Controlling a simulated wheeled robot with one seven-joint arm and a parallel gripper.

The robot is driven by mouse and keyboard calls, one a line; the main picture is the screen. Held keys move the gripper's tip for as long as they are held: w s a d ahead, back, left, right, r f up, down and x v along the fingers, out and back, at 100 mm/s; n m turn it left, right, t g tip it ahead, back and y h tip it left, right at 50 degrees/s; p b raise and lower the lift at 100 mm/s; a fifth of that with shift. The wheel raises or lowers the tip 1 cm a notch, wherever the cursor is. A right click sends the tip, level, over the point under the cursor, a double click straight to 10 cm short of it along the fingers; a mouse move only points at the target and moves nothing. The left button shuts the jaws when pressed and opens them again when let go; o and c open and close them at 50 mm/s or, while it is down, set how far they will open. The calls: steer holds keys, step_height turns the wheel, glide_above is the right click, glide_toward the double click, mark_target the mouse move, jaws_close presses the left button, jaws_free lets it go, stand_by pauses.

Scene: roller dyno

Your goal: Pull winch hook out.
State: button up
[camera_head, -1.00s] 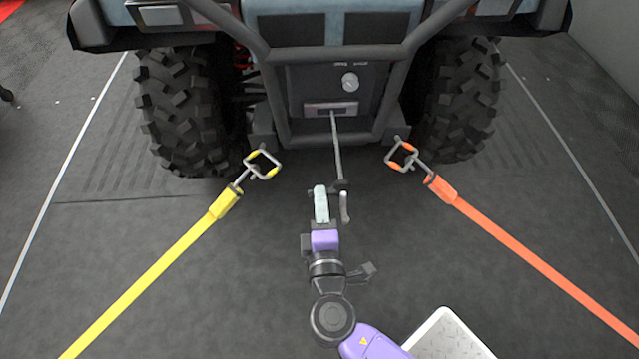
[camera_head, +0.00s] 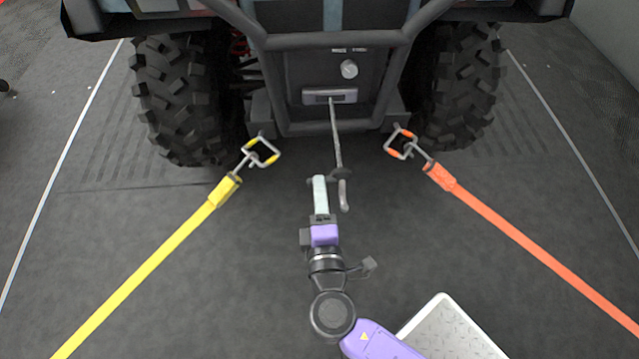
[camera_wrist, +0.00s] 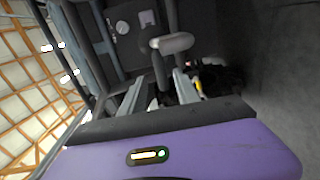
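The winch hook (camera_head: 344,195) is a small grey metal piece at the end of a thin, straight cable (camera_head: 336,135). The cable runs out of the fairlead slot (camera_head: 318,96) on the vehicle's front. My gripper (camera_head: 331,181) is at the hook, well clear of the vehicle. In the wrist view, the pale fingers (camera_wrist: 158,88) stand on both sides of the hook's shank, and a rounded grey part (camera_wrist: 174,43) shows beyond them.
A yellow strap (camera_head: 150,262) with a shackle lies to the left, an orange strap (camera_head: 535,255) to the right. Large tyres (camera_head: 178,100) flank the bumper. A pale treaded metal plate (camera_head: 450,335) is at the bottom right.

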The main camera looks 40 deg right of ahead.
steer(key=v, duration=0.6)
steer(key=shift+p, duration=0.3)
steer(key=shift+s+a+r, duration=0.1)
steer(key=shift+a+r, duration=0.05)
